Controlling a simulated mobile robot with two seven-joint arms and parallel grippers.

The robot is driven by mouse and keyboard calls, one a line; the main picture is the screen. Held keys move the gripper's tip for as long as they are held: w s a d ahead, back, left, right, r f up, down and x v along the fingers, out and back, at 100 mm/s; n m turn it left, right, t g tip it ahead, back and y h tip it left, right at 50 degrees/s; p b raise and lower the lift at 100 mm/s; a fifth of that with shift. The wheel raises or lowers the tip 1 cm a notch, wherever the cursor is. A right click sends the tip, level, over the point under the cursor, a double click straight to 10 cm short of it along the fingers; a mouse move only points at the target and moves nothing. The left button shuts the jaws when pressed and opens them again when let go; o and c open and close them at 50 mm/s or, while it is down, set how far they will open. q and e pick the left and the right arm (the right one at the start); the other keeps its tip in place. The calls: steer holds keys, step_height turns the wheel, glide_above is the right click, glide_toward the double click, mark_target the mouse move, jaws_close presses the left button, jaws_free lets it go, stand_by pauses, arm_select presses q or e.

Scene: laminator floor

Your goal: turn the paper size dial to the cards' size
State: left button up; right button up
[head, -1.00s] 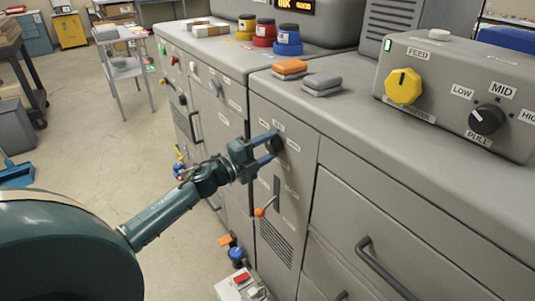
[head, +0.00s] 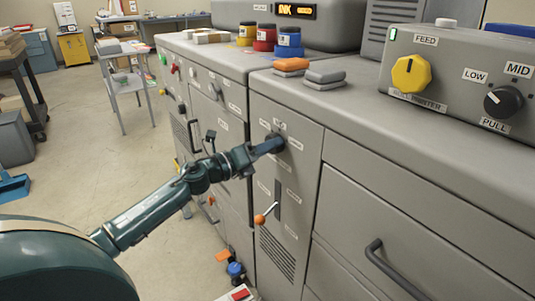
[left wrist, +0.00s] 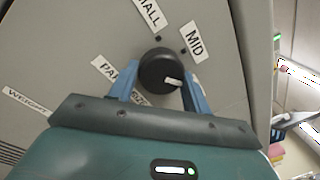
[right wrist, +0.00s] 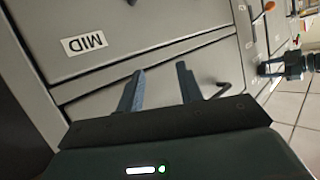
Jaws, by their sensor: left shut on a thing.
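The paper size dial is a round black knob (left wrist: 158,68) with a white mark, on the grey machine's front panel. In the left wrist view the mark points right and slightly down, away from the MID label (left wrist: 194,40) and the partly cut-off label (left wrist: 150,13) ending in "ALL". My left gripper (left wrist: 163,88) is shut on the dial, one blue finger on each side. In the head view the left gripper (head: 270,147) meets the dial (head: 275,141) and partly hides it. My right gripper (right wrist: 160,78) is open and empty, facing drawer fronts. I cannot identify the cards.
Below the dial is a slot with an orange-tipped lever (head: 260,219). A control box (head: 460,80) with yellow and black knobs stands at right. A drawer handle (head: 392,268) sticks out at lower right.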

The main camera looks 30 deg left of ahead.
arm_select(q)
steer(key=shift+f+m, duration=0.1)
steer(key=shift+m, duration=0.4)
arm_select(e)
steer(key=shift+s+d+r, duration=0.1)
steer(key=shift+s, duration=0.2)
arm_select(q)
steer(key=o, duration=1)
arm_select(e)
steer(key=shift+r, duration=0.1)
arm_select(q)
steer(key=shift+b, duration=0.3)
steer(key=b+v, duration=0.1)
steer(key=v, duration=1.2)
steer(key=shift+s+a, duration=0.1)
arm_select(e)
steer(key=shift+s+d+r+t, duration=0.1)
steer(key=shift+d+t, duration=0.15)
steer(key=shift+t, duration=0.15)
